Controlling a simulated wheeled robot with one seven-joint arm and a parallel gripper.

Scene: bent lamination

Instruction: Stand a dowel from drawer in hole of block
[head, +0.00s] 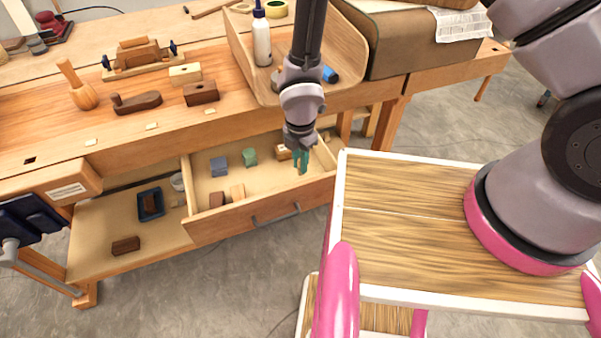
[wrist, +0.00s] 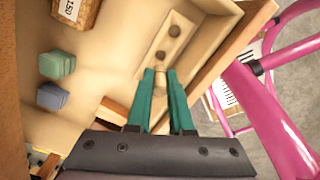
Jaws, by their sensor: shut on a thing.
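My gripper (wrist: 160,72) has teal fingers and points down into the open drawer (head: 262,222). It also shows in the head view (head: 300,162) near the drawer's right end. The fingers are shut on a small pale piece, apparently a dowel (wrist: 172,68), mostly hidden between them. Just beyond the fingertips, in the wrist view, a pale strip (wrist: 180,18) in the drawer carries two dark round spots. I cannot tell whether these are holes or dowel ends. On the bench stand a pale block (head: 185,74) and a dark brown block (head: 201,93); no hole is clear in either.
The drawer also holds a blue block (head: 219,167), a green block (head: 249,156) and a labelled wooden piece (head: 283,152). The bench's front strip is mostly clear.

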